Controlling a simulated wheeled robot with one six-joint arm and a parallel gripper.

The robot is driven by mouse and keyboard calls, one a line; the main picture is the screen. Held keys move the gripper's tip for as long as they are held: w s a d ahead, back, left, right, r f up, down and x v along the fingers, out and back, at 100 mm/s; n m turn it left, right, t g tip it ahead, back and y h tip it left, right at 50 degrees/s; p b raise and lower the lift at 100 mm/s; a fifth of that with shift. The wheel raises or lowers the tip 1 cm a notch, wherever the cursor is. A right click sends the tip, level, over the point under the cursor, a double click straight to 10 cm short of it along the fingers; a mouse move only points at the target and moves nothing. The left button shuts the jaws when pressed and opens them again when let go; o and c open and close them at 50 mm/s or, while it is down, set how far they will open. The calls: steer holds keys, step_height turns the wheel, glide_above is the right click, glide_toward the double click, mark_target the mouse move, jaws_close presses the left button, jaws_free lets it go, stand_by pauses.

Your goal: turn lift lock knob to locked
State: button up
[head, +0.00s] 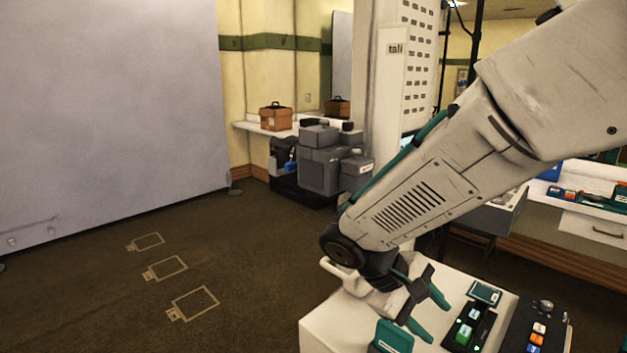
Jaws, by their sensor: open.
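A white console (335,322) stands at the bottom right with dark control panels on its top. A small rounded grey knob (546,306) sits at the far end of the right panel (518,335). I cannot tell if it is the lift lock knob, and its setting is too small to read. A narrower panel left of it carries green switches (467,326). My gripper (438,322) is open and empty, its teal fingers apart over the console's left part, left of the panels. My arm comes down from the upper right.
A small screen (484,292) sits behind the green switches. A green block (392,338) is at the console's near left. Grey cases (322,172) are stacked by the back wall. An orange toolbox (275,117) is on a shelf. The floor at left is clear, with taped outlines (194,303).

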steer(key=s+d+r+m+t+y, duration=0.1)
steer(key=s+d+r+m+y, duration=0.2)
steer(key=s, duration=0.5)
steer(key=s+d+r+m+t+y, duration=0.1)
steer(key=s+d+r+m+y, duration=0.3)
steer(key=s, duration=0.4)
steer(key=shift+s+r+t+y, duration=0.15)
steer(key=shift+r+t+y, duration=0.25)
steer(key=shift+r+y, duration=0.45)
steer(key=shift+r, duration=0.1)
